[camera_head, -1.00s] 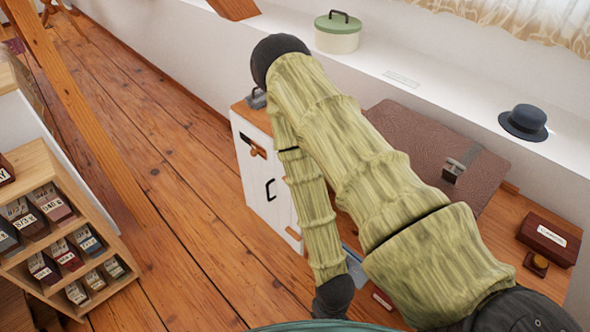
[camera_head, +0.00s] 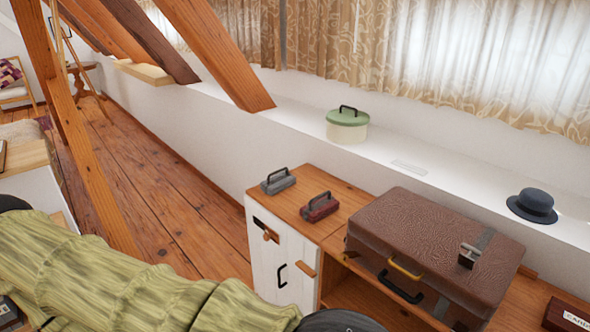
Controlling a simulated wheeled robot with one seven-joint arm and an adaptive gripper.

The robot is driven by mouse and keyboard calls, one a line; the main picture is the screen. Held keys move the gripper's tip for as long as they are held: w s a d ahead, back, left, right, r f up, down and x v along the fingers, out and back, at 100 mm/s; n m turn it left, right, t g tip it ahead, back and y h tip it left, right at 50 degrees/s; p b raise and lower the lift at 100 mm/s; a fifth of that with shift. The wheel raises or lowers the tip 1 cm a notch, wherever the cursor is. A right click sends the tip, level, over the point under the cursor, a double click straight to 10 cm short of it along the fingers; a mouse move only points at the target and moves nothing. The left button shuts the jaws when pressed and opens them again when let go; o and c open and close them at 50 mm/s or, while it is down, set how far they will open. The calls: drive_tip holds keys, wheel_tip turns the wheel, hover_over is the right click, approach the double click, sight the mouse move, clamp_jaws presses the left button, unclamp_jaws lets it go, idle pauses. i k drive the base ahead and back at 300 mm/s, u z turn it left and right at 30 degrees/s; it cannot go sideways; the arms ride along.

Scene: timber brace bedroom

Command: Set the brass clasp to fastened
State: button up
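A brown suitcase (camera_head: 415,228) lies on the wooden cabinet top at the right. A metal clasp (camera_head: 468,254) sits on a grey strap near its right end; it looks silver-grey, and whether it is fastened is unclear. A brass-yellow bar or handle (camera_head: 405,268) is on the suitcase's front, with a black handle (camera_head: 400,289) below it. Which of these is the brass clasp, I cannot tell for sure. My gripper is not in view; only my green arm crosses the lower left, well away from the suitcase.
A grey handled block (camera_head: 278,181) and a dark red one (camera_head: 319,207) stand on the cabinet top left of the suitcase. A white door (camera_head: 277,259) has wooden latches. A green-lidded pot (camera_head: 347,125) and dark hat (camera_head: 532,205) are on the ledge. Slanted timber beams stand left.

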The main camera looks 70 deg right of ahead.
sight(349, 254)
drive_tip(key=u, duration=0.1)
drive_tip(key=i, duration=1.05)
drive_tip(key=z, duration=3.65)
